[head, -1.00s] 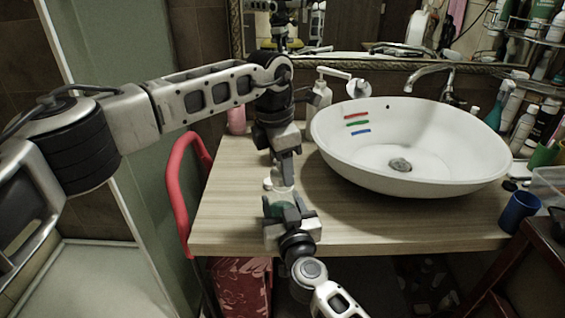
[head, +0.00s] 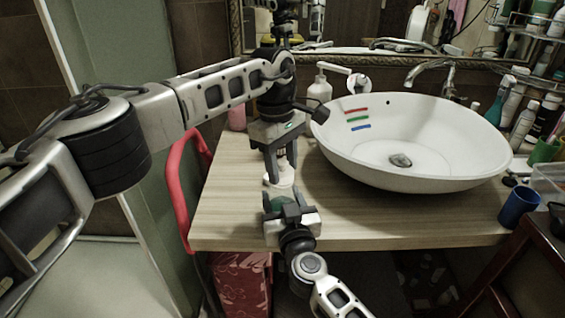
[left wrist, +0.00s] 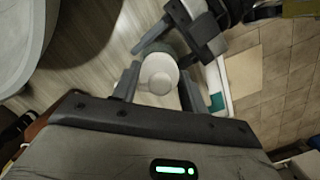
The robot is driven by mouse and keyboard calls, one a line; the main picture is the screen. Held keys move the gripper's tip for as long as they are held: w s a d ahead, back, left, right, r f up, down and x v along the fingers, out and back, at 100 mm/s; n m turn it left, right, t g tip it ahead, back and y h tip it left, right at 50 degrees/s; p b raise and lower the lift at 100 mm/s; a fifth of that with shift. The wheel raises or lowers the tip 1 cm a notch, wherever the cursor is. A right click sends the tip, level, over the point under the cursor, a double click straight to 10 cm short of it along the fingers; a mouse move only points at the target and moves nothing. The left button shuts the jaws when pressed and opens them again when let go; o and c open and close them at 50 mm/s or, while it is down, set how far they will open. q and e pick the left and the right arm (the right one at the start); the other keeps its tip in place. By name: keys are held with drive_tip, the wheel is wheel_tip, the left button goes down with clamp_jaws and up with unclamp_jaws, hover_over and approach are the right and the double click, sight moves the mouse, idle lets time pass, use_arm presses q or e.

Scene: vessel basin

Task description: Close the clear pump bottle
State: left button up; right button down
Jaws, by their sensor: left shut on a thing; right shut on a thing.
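The clear pump bottle (head: 278,203) stands upright near the front edge of the wooden counter, mostly hidden by my grippers; a little greenish body shows. Its white pump top (head: 279,180) is above the body and shows from above as a round white piece in the left wrist view (left wrist: 158,74). My left gripper (head: 281,178) points straight down from above, shut on the pump top between its fingers. My right gripper (head: 286,203) comes from the front edge and is shut on the bottle body, just below. Whether the top sits fully on the neck is hidden.
A white oval basin (head: 430,165) stands right of the bottle. A white pump dispenser (head: 320,88) and a pink container (head: 237,117) stand behind. A blue cup (head: 518,206) is at the right end. A red rail (head: 178,190) borders the left; bare counter lies between.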

use_arm(q)
drive_tip(key=m, duration=0.6)
drive_tip(key=shift+m+g+y, duration=0.3)
drive_tip(key=shift+m, duration=0.1)
drive_tip(key=m, duration=0.7)
drive_tip(key=shift+y, duration=0.4)
drive_tip(key=o, duration=0.9)
drive_tip(key=shift+o, duration=0.2)
drive_tip(key=shift+s+r, duration=0.1)
drive_tip(key=shift+r, duration=2.15)
